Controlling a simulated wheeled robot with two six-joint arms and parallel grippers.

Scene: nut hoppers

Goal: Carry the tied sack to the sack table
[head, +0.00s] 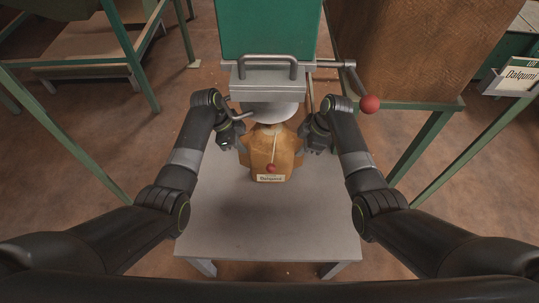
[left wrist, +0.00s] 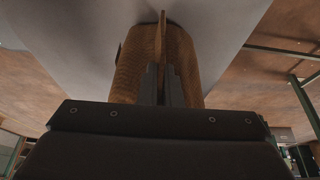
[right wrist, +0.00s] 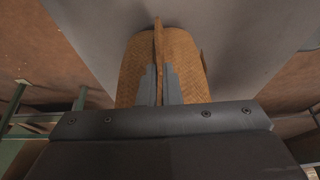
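The tied sack (head: 284,165) is tan, with a pale cord, a small red tag or seal and a white label on its front. It is upright over a grey table (head: 215,220), below the spout of a green hopper; I cannot tell whether it touches the tabletop. My left gripper (head: 241,152) is shut on a thin side flap of the sack, which also shows in the left wrist view (left wrist: 190,60). My right gripper (head: 302,150) is shut on the opposite flap, and the sack shows in the right wrist view (right wrist: 185,60). I cannot identify the sack table.
The green hopper (head: 268,30) with a grey handled gate (head: 268,82) stands just behind the sack. A lever with a red knob (head: 370,104) juts out at right. A brown bin (head: 420,50) on green legs stands right. Green-framed stands are at left. The grey table's front is clear.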

